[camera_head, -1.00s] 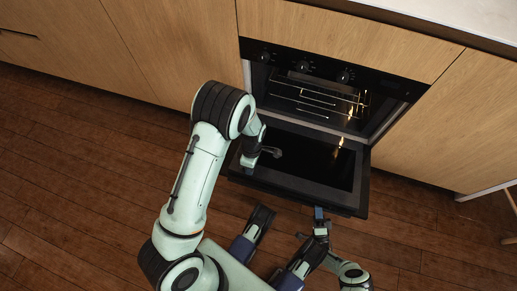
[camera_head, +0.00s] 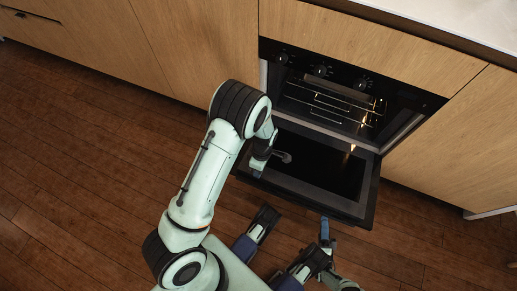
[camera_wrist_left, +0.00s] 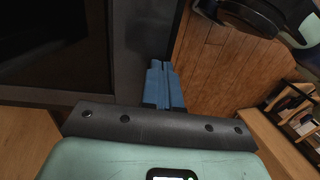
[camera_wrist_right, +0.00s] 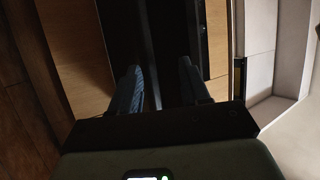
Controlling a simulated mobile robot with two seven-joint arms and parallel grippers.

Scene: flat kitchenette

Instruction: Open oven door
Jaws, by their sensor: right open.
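The oven (camera_head: 330,100) is built into the cabinet front. Its door (camera_head: 350,205) is folded down, with the dark glass inner face up. My left gripper (camera_head: 258,170) is at the door's left front part, partly hidden by its own arm. In the left wrist view its blue fingers (camera_wrist_left: 165,85) lie close together with nothing seen between them, beside the door's edge; contact cannot be told. My right gripper (camera_head: 325,232) is just in front of the door's front edge, apart from it. In the right wrist view its fingers (camera_wrist_right: 160,88) are spread and empty, facing the dark oven.
Wire racks (camera_head: 330,105) show inside the oven, with knobs (camera_head: 320,70) above. Wooden cabinets (camera_head: 190,50) flank it, under a pale countertop (camera_head: 460,25). The wooden floor (camera_head: 90,170) is clear at the left. A shelf with items (camera_wrist_left: 290,110) shows in the left wrist view.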

